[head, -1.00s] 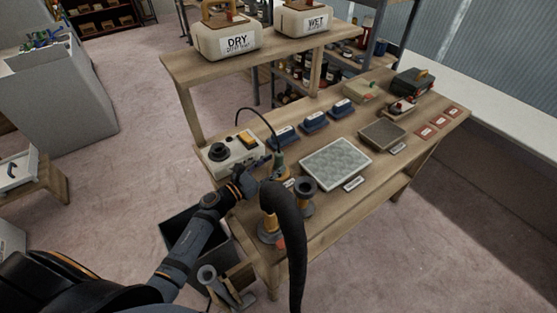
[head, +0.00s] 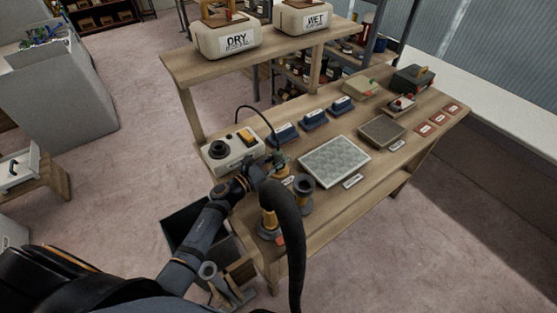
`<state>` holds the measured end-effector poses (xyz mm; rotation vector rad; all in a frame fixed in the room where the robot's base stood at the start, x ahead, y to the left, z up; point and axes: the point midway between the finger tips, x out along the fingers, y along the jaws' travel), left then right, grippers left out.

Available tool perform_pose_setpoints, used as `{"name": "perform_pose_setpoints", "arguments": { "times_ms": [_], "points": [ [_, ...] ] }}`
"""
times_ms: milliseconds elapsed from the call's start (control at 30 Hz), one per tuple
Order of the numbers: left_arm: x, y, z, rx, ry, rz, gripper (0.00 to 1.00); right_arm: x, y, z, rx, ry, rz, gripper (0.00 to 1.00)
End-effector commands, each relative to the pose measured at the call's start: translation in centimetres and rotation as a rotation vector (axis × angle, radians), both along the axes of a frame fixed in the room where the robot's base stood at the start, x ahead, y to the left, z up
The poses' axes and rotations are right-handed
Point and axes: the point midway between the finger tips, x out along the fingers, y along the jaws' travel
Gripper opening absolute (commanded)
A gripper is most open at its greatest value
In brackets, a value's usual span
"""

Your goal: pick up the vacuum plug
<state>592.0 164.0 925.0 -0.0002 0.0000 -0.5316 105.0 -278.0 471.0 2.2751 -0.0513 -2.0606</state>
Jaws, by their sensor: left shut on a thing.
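The vacuum plug (head: 280,161) is a small greenish piece at the end of a thin black cable that arcs over from behind the control box (head: 232,152). My left gripper (head: 268,168) is shut on the plug, just right of the box and above the left end of the wooden bench (head: 333,214). The fingers are small and partly hidden, so their exact grip on the plug is hard to see. My right gripper is not in view.
A thick black hose (head: 289,240) rises in front of the bench. Spools (head: 303,195) stand near the front edge. A grey textured tray (head: 334,161) and blue blocks (head: 314,120) lie beyond. DRY (head: 228,38) and WET (head: 304,18) containers stand on the upper shelf.

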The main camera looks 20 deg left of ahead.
Motion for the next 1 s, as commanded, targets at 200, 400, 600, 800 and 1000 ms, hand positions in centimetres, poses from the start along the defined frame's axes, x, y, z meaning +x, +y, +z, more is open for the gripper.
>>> {"name": "perform_pose_setpoints", "arguments": {
  "times_ms": [200,400,600,800,1000],
  "points": [
    [0.0,0.0,0.4,0.000,-0.001,0.000,0.00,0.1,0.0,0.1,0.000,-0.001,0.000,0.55],
    [0.0,0.0,3.2,0.002,-0.005,-0.002,0.00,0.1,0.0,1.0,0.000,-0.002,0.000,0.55],
    [-4.0,-0.9,8.2,0.002,-0.002,-0.002,0.00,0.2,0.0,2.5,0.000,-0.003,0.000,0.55],
    [-9.4,-2.1,10.9,0.000,0.002,-0.001,0.00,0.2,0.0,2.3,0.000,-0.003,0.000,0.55],
    [-12.5,-2.9,12.4,-0.001,0.002,-0.001,0.00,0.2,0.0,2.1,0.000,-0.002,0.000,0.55]
  ]
}}
